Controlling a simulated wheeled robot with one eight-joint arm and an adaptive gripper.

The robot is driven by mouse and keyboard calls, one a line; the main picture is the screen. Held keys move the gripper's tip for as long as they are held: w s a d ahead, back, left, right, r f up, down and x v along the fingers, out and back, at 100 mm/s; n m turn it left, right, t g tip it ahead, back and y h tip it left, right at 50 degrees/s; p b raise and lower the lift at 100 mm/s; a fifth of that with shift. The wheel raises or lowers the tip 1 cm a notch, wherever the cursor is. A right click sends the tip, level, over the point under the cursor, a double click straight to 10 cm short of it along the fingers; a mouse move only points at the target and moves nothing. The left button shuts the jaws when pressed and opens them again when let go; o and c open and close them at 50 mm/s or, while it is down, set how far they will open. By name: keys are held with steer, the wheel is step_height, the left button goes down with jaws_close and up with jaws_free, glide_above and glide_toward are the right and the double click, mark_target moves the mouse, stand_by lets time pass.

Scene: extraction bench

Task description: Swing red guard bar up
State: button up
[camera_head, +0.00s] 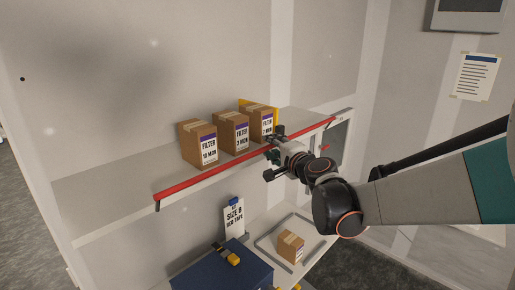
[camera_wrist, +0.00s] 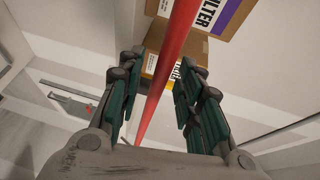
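The red guard bar (camera_head: 215,175) runs along the front edge of the upper shelf, low in front of the filter boxes, with a dark bent end at the left. My gripper (camera_head: 273,150) is at the bar, right of its middle, in front of the rightmost box. In the wrist view the red bar (camera_wrist: 174,60) passes between the fingers of my gripper (camera_wrist: 158,78). The fingers are open, with a visible gap on each side of the bar. My gripper hides a short piece of the bar in the head view.
Three brown filter boxes (camera_head: 198,143) stand behind the bar on the shelf (camera_head: 110,187), with a yellow panel (camera_head: 244,104) behind the rightmost. Below are a blue case (camera_head: 215,274), a size sign (camera_head: 234,217) and a small box (camera_head: 290,246) on a tray. The shelf's left part is clear.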

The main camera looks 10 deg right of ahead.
steer(key=shift+w+a, duration=0.15)
steer(key=shift+w, duration=0.35)
jaws_close()
steer(key=shift+w+a+r+n+g+h+p, duration=0.1)
steer(key=shift+w+a+n+g+h+p, duration=0.25)
steer(key=shift+g, duration=0.5)
steer(key=shift+w+a+r+n+g+h+p, duration=0.15)
steer(key=shift+w+g+h+p, duration=0.25)
steer(key=shift+g, duration=0.4)
steer(key=shift+w+a+r+n+g+h+p, duration=0.1)
steer(key=shift+w+a+n+g+h+p, duration=0.25)
steer(key=shift+g, duration=0.5)
steer(key=shift+w, duration=0.1)
